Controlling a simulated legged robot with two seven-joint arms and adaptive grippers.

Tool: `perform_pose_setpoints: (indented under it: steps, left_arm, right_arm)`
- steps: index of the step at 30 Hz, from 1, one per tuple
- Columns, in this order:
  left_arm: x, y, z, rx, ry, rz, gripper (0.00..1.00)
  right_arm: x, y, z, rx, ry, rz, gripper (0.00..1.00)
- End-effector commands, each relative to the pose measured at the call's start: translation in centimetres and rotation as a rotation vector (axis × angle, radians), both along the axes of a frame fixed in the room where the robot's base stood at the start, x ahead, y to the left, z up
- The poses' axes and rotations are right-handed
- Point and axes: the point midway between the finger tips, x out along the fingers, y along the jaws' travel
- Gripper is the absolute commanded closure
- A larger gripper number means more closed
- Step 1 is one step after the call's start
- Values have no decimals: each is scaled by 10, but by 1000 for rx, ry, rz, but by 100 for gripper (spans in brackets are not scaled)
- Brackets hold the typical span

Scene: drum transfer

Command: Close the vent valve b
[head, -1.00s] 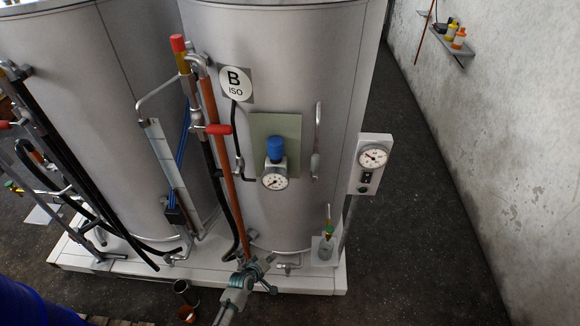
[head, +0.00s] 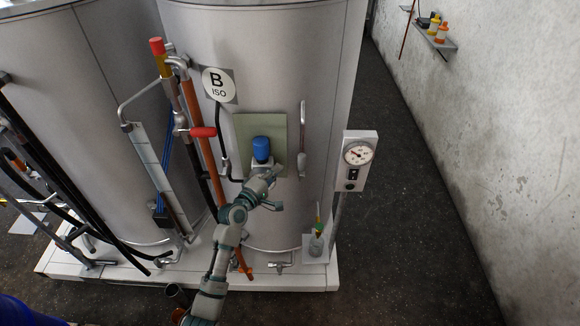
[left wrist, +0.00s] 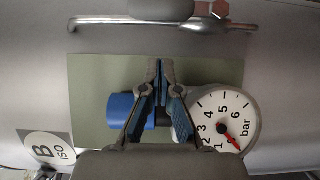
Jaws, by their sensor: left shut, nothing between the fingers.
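The tank marked B ISO (head: 218,83) carries a red-handled valve (head: 203,132) on its pipework and a blue-capped fitting (head: 261,148) with a gauge on a green panel (head: 245,127). No label shows which part is vent valve b. My left gripper (head: 268,178) is in front of the fitting's lower part and hides most of its gauge in the head view. In the left wrist view my left gripper (left wrist: 160,88) is shut and empty, between the blue cap (left wrist: 121,110) and the gauge (left wrist: 225,120). Contact cannot be told. My right gripper is not in view.
A metal bar handle (head: 302,140) stands right of the panel. A gauge box (head: 357,160) stands on a post at the tank's right. Pipes and hoses crowd the left. The floor at right is clear.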

Motion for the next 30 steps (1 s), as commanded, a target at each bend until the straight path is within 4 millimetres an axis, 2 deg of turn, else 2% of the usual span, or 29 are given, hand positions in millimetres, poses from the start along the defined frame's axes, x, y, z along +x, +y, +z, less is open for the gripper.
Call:
perform_pose_setpoints:
  steps: [2,6,10,25,30]
  left_arm:
    - [13,-9,1,1,-1,0,100]
    - [15,-31,2,0,0,-1,100]
    - [17,-42,1,1,0,1,100]
    - [19,-46,0,5,-1,1,100]
    - [25,-47,2,37,-2,0,100]
  right_arm:
    - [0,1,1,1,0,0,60]
    - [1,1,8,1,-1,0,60]
    - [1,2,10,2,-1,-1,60]
    - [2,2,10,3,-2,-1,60]
    - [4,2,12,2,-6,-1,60]
